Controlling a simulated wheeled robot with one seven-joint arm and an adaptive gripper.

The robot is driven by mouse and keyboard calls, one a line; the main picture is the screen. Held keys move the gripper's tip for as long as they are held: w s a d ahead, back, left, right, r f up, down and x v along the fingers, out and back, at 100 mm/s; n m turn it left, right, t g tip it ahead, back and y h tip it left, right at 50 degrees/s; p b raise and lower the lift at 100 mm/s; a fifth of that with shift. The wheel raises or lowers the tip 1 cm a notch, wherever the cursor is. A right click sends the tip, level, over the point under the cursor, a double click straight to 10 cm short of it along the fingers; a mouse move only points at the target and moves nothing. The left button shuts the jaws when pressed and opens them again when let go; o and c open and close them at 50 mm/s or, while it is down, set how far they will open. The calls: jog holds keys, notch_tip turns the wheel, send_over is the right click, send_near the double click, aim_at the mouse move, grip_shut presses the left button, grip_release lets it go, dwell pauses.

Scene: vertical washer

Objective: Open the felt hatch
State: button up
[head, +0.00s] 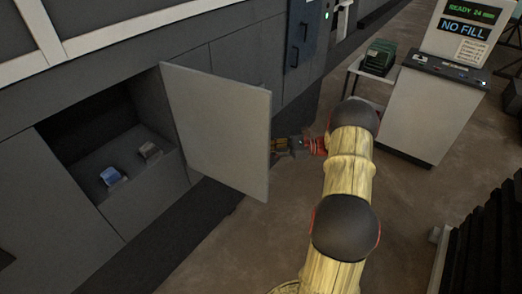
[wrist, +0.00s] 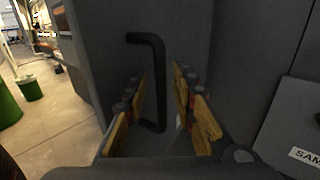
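The hatch door (head: 218,128), a light grey panel, stands swung out from the dark machine front in the head view. Its opening (head: 95,125) shows at the left. My gripper (head: 281,146) is at the door's right edge, with its fingertips partly hidden behind the panel. In the wrist view, a black bar handle (wrist: 157,75) on a dark grey face stands between the two yellow-padded fingers of my gripper (wrist: 160,95). The fingers are apart, with a gap visible on each side of the handle.
A blue item (head: 111,177) and a grey item (head: 149,151) sit inside the opening. A grey console (head: 430,115) and a green stack (head: 379,57) stand at the right. Dark slatted stacks (head: 485,245) are at the lower right. Brown floor between is clear.

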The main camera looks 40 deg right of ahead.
jog(key=v, duration=1.1)
jog(key=shift+s+d, duration=0.25)
jog(key=s+a+f+n+g+h, duration=0.4)
jog(key=s+a+f+n+g, duration=0.15)
jog(key=a+f, duration=0.3)
jog(key=s+a+r+n+h+b, duration=0.1)
jog(key=s+a+r+n+h, duration=0.2)
jog(key=a+r+n, duration=0.3)
jog(key=s+a+r+n+h+b, duration=0.2)
jog(key=s+a+r+n+h, duration=0.2)
jog(key=a, duration=1)
jog(key=s+a+r+n+h+b, duration=0.2)
jog(key=s+a+r+n+h, duration=0.1)
jog(key=a+r+n, duration=0.6)
jog(key=shift+s+a+t+h, duration=0.4)
jog(key=shift+s+a, duration=0.3)
jog(key=shift+s, duration=0.2)
jog(key=shift+r+n, duration=0.1)
jog(key=shift+n, duration=0.15)
